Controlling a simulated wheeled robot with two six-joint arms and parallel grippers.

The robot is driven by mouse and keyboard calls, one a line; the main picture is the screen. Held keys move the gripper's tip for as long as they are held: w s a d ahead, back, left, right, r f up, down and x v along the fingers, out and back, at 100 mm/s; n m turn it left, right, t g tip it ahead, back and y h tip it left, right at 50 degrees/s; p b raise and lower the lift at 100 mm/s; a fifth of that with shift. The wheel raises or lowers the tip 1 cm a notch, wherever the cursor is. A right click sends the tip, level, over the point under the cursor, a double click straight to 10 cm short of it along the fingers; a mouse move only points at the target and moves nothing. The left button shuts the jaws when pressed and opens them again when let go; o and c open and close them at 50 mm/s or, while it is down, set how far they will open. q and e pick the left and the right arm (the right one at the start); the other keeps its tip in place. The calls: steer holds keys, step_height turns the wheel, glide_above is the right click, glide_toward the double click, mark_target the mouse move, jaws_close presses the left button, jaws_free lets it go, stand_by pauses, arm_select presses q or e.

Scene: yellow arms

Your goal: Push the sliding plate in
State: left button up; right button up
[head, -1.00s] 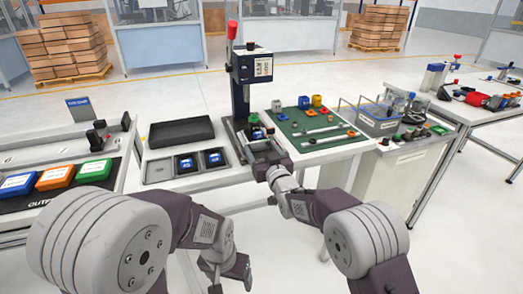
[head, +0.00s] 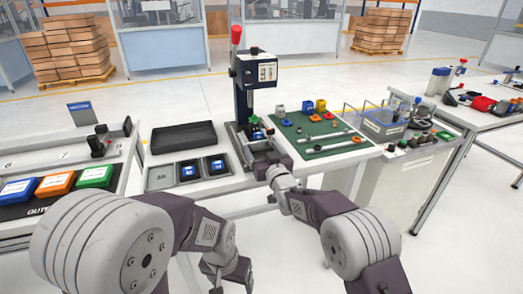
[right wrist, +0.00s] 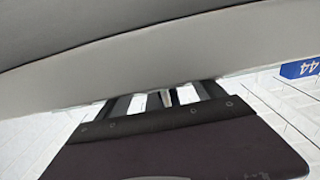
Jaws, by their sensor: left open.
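A dark hand press (head: 256,76) with a red-knobbed lever stands on the middle table. A sliding plate seems to lie between the rails at its base (head: 232,140), but my right gripper largely hides it. My right gripper (head: 266,160) is at the front end of this base, close to or touching it; contact is unclear. Its fingers do not show clearly enough to tell open from shut. In the right wrist view, a dark plate-like part (right wrist: 165,145) with small screws and two dark bars show below a grey surface. My left gripper (head: 228,276) hangs open and empty, low in front of the table.
A black tray (head: 182,137) and a panel with two blue blocks (head: 187,171) lie left of the press. A green mat (head: 318,135) with small parts lies right of it. A blue-grey bin (head: 383,128) stands farther right. Coloured boxes (head: 56,183) sit on the left bench.

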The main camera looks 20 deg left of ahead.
steer(key=shift+s, duration=0.15)
steer(key=v, duration=0.9)
